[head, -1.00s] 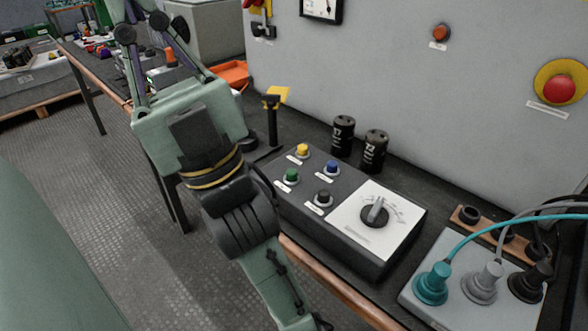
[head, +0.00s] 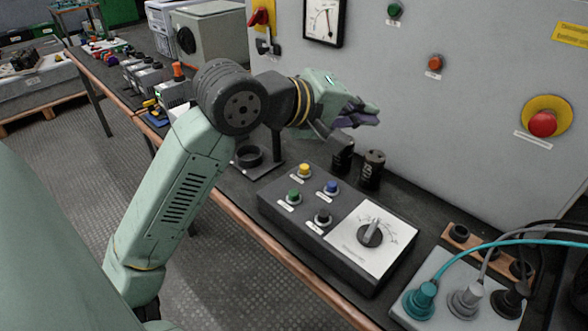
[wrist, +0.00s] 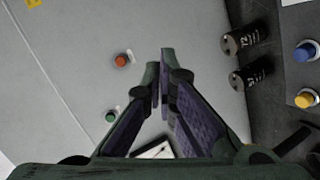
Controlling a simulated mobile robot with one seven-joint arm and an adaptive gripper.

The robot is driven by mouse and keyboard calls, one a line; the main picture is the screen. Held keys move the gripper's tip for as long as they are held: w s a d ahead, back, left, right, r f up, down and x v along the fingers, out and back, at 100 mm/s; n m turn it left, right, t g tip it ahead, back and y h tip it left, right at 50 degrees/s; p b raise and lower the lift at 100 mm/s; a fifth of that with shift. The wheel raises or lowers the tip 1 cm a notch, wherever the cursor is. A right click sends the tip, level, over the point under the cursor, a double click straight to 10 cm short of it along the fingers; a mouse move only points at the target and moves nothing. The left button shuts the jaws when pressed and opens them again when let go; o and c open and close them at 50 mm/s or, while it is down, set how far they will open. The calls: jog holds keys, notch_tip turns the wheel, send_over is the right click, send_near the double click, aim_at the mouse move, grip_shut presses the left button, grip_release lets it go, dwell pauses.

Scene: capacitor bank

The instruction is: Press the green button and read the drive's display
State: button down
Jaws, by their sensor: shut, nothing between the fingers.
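The green button (head: 294,196) sits on the dark sloped control box (head: 330,259), at the left front below a yellow button (head: 304,171). My gripper (head: 372,112) is shut and empty, raised above the back of the box near the grey wall panel, well apart from the green button. In the wrist view its fingers (wrist: 161,66) are together and point along the panel. I cannot make out a readable drive display in any view.
Two black capacitors (head: 372,170) stand behind the box, below my gripper. A dial plate (head: 369,238) fills the box's right side. Sockets with cables (head: 423,299) are at right. The panel carries a green lamp or button (head: 394,10), an orange one (head: 435,62) and a red mushroom button (head: 542,124).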

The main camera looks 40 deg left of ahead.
jog(key=s+a+f+g+y, duration=0.4)
jog(key=a+f, duration=0.5)
jog(key=a, duration=0.3)
jog(key=shift+s+m+y+p, duration=0.3)
jog(key=shift+s+y+p, duration=0.05)
jog(key=shift+y, duration=0.25)
jog(key=b, duration=0.4)
send_over(290, 191)
notch_tip(290, 191, down, 8)
jog(key=shift+r, duration=0.15)
jog(key=shift+f+b, duration=0.5)
jog(key=shift+b, duration=0.25)
jog(key=shift+f+b, duration=0.35)
jog(key=shift+b, duration=0.7)
